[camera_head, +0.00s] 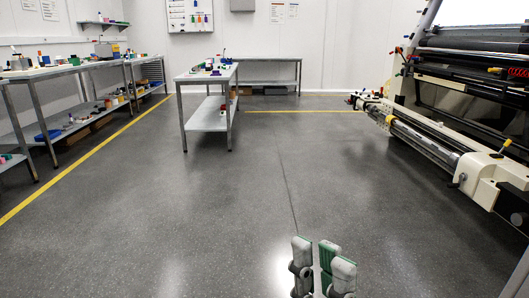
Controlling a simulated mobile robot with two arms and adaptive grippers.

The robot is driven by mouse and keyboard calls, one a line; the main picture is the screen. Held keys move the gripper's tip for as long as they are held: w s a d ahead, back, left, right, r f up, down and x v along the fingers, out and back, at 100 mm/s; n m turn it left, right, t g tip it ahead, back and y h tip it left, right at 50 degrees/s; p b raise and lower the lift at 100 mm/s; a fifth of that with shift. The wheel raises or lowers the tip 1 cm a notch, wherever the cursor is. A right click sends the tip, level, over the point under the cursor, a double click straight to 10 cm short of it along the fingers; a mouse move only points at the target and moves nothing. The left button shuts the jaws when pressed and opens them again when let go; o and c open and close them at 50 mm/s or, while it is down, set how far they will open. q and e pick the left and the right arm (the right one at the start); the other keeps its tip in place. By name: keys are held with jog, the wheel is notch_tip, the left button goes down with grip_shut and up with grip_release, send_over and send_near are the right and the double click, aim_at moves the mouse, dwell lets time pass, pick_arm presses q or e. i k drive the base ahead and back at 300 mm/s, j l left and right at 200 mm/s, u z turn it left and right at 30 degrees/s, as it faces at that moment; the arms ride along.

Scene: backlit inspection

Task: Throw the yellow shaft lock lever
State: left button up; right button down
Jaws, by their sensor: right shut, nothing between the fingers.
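My right gripper (322,259) stands at the bottom of the head view, right of the middle, over bare floor. Its grey fingers with green pads are shut with nothing held. It is well apart from the large cream and black roller machine (478,170) on the right. A small yellow part (390,119) shows at the far end of the machine's lower roller (425,143); it is too small to tell whether it is the shaft lock lever. My left gripper is not in view.
A white table (205,76) with small items stands at the middle back. Workbenches (45,72) with parts line the left wall. Yellow floor lines (85,163) run along the left and back. The grey floor (215,205) between is clear.

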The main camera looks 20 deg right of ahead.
aim_at(508, 141)
jog(key=i+l+z, duration=0.2)
jog(key=i+z, duration=0.2)
jog(key=i, duration=0.25)
jog(key=i+z, duration=0.4)
jog(key=i, duration=0.3)
jog(key=i+j+z, duration=0.4)
jog(key=i, duration=0.25)
jog(key=i+l+z, duration=0.45)
jog(key=i, duration=0.15)
jog(key=i+z, duration=0.5)
jog(key=i+j+z, duration=0.1)
jog(key=i+z, duration=0.35)
jog(key=i, duration=0.3)
jog(key=i+j+z, duration=0.45)
jog(key=i, duration=0.15)
jog(key=i+z, duration=0.25)
jog(key=i, duration=0.3)
jog(key=i+j+z, duration=0.1)
jog(key=i+z, duration=0.15)
jog(key=i, duration=0.25)
